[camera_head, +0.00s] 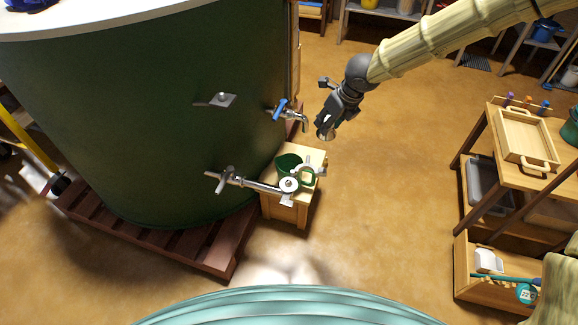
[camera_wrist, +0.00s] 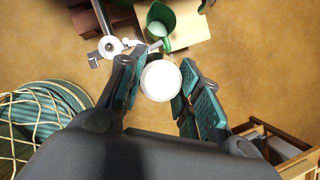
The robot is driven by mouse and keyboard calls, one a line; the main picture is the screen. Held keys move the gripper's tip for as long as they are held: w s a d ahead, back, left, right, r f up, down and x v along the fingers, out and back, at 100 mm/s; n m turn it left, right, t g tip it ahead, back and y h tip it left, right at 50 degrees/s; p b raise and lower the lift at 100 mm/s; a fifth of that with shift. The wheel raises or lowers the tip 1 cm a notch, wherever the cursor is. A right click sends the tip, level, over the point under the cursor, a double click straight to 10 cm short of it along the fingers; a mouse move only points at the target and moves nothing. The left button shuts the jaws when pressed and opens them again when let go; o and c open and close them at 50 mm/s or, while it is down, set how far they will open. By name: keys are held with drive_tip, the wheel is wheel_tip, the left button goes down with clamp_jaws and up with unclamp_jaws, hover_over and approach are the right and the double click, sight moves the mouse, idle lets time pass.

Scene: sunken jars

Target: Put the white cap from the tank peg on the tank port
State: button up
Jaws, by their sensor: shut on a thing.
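My gripper (camera_head: 328,122) hangs in the air to the right of the dark green tank (camera_head: 150,110), beyond the wooden stand. It is shut on the white cap (camera_wrist: 160,80), which shows as a round white disc between the fingers (camera_wrist: 161,86) in the wrist view. In the head view the cap's edge shows pale under the fingertips. The tank port (camera_head: 288,185) is a round pipe end with a white ring, reaching out from the tank's lower side. It also shows in the wrist view (camera_wrist: 110,46). The cap is apart from the port. A small bracket, possibly the peg (camera_head: 222,99), sits higher on the tank, empty.
A blue-handled tap (camera_head: 288,112) juts from the tank near my gripper. A green jug (camera_head: 288,166) stands on the wooden stand (camera_head: 284,213) by the port. A wooden trolley with a tray (camera_head: 524,135) is at the right. Open floor lies between.

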drive_tip(key=s+a+f+n+b, duration=0.1)
drive_tip(key=a+f+b, duration=0.1)
drive_tip(key=a+f, duration=0.2)
drive_tip(key=s+a+f+n+b, duration=0.1)
drive_tip(key=s+a+f+b, duration=0.1)
drive_tip(key=f, duration=0.3)
drive_tip(key=s+a+f+b, duration=0.2)
drive_tip(key=a+f, duration=0.3)
drive_tip(key=shift+a+f+n+g+y+b, duration=0.3)
drive_tip(key=shift+a+n+y+b, duration=0.05)
drive_tip(key=shift+n+y, duration=0.05)
drive_tip(key=shift+f+b, duration=0.45)
drive_tip(key=shift+f, duration=0.35)
drive_tip(key=shift+s+d+r, duration=0.1)
drive_tip(key=shift+d, duration=0.05)
drive_tip(key=shift+f+b, duration=0.4)
drive_tip(key=shift+f, duration=0.4)
drive_tip(key=shift+f, duration=0.3)
